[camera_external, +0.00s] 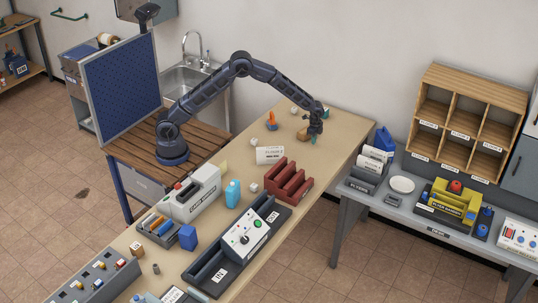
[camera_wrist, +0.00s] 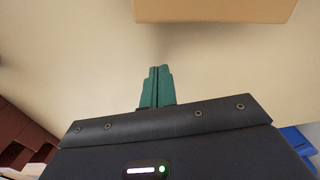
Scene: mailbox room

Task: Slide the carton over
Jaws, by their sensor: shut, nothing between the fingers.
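The carton (camera_wrist: 215,9) is a plain brown box at the top edge of the wrist view, partly cut off by the frame. In the external view a small tan box, which looks like the carton (camera_external: 302,134), sits on the long table close beside my gripper (camera_external: 314,139), partly hidden by it. My gripper's teal fingers (camera_wrist: 157,72) are pressed together with nothing between them. In the wrist view the fingertips point toward the carton's near side, with a strip of bare table between them. I cannot tell how high the fingertips are above the table.
The long beige table (camera_external: 330,127) is mostly clear around the carton. An orange item (camera_external: 271,121), small white cubes and a white sign (camera_external: 270,155) stand nearby. A dark red rack (camera_external: 288,182) is nearer the camera. A blue bin (camera_external: 384,139) stands beyond the table's right edge.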

